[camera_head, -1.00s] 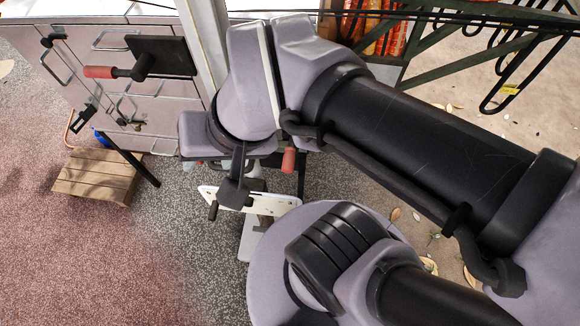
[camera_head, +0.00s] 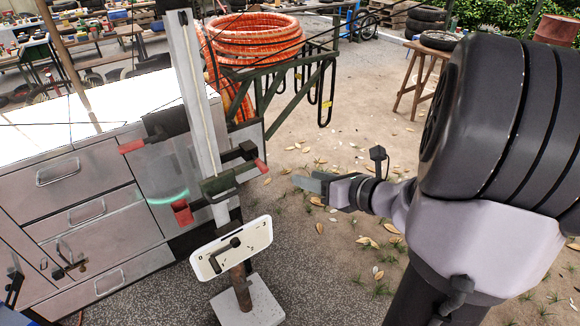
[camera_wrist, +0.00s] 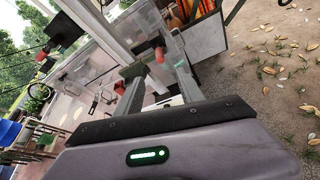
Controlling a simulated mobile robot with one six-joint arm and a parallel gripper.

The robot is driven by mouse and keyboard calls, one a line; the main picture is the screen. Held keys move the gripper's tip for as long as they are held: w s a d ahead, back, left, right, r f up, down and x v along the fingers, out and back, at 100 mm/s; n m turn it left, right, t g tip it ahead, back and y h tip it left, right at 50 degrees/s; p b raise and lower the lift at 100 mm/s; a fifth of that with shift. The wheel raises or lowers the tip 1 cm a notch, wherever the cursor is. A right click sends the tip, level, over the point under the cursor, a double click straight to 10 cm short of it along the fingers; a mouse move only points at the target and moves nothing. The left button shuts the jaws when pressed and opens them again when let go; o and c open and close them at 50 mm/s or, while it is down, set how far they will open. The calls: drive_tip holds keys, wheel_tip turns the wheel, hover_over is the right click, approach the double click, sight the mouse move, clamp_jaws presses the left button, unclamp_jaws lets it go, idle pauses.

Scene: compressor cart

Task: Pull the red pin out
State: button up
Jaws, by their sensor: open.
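Several red parts show around an upright pale post (camera_head: 200,110); I cannot tell which is the pin. One is a red end (camera_head: 260,165) on a black bracket at the post's right. Another is a red block (camera_head: 182,212) at its left, and a red grip (camera_head: 131,147) sits farther left on a dark box. My gripper (camera_head: 308,182) is open and empty, to the right of the post and apart from it. In the wrist view a red end (camera_wrist: 160,55) shows between the open fingers, beyond them, and a red part (camera_wrist: 120,88) shows by the left finger.
A white plate (camera_head: 222,256) with a black handle stands on a short post with a pale base (camera_head: 262,305). Grey drawers (camera_head: 70,190) stand left. Orange hose coils (camera_head: 250,38) rest on a green rack behind. Leaf-strewn ground (camera_head: 330,255) is open between post and arm.

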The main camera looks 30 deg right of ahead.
sight(266, 167)
drive_tip(key=b+x, duration=0.4)
drive_tip(key=x, duration=1.2)
drive_tip(key=shift+w+a+f+b, duration=0.15)
drive_tip(key=shift+f+b, duration=0.05)
drive_tip(key=shift+b, duration=0.1)
drive_tip(key=shift+w+a+f, duration=0.1)
drive_tip(key=shift+w, duration=0.4)
clamp_jaws()
drive_tip(key=s, duration=0.9)
drive_tip(key=shift+d+b, duration=0.2)
drive_tip(key=shift+b, duration=0.15)
